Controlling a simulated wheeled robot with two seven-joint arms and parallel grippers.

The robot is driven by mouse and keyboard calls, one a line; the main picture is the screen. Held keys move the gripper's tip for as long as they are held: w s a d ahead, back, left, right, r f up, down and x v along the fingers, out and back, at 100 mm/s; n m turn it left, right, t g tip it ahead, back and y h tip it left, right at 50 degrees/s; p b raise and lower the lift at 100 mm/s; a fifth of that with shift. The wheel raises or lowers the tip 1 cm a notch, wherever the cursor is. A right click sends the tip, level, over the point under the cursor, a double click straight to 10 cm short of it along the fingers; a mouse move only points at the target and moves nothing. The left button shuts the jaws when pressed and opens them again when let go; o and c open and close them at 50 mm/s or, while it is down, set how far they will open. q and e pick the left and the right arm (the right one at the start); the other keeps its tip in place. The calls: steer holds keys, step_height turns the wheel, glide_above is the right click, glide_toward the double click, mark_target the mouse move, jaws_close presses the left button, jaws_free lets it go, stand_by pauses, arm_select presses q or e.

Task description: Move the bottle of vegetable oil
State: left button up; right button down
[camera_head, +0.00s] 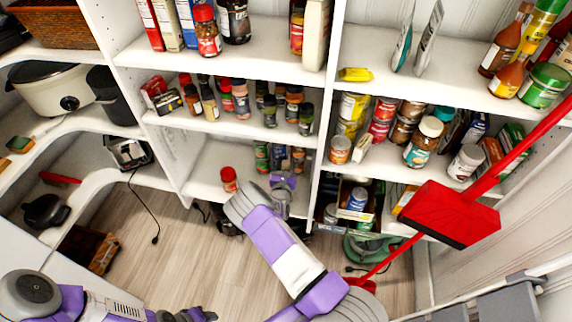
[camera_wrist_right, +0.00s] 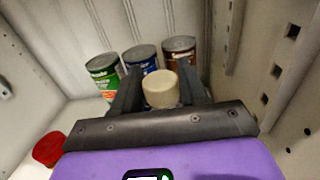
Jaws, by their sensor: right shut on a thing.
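My right gripper (camera_head: 283,185) reaches into the lower middle shelf compartment. In the right wrist view its two dark fingers (camera_wrist_right: 160,92) are shut on a bottle with a round cream cap, which fits the bottle of vegetable oil (camera_wrist_right: 161,88). Only the cap shows there; the body and label are hidden by the gripper. In the head view the arm and gripper hide the bottle. My left arm is low at the left; its gripper (camera_head: 195,315) is cut by the bottom edge, and its fingers cannot be made out.
Several cans (camera_wrist_right: 143,55) stand just behind the held bottle. A red-capped jar (camera_head: 229,179) stands left of my right gripper, near the shelf edge. A shelf (camera_head: 225,125) with spice jars is above. A red broom (camera_head: 445,212) leans at the right. Floor (camera_head: 150,210) is open at left.

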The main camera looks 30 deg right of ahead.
steer(key=c, duration=0.5)
jaws_free()
steer(key=p+v, duration=0.2)
steer(key=v, duration=0.5)
steer(key=shift+s+a, duration=0.15)
steer(key=shift+s, duration=0.05)
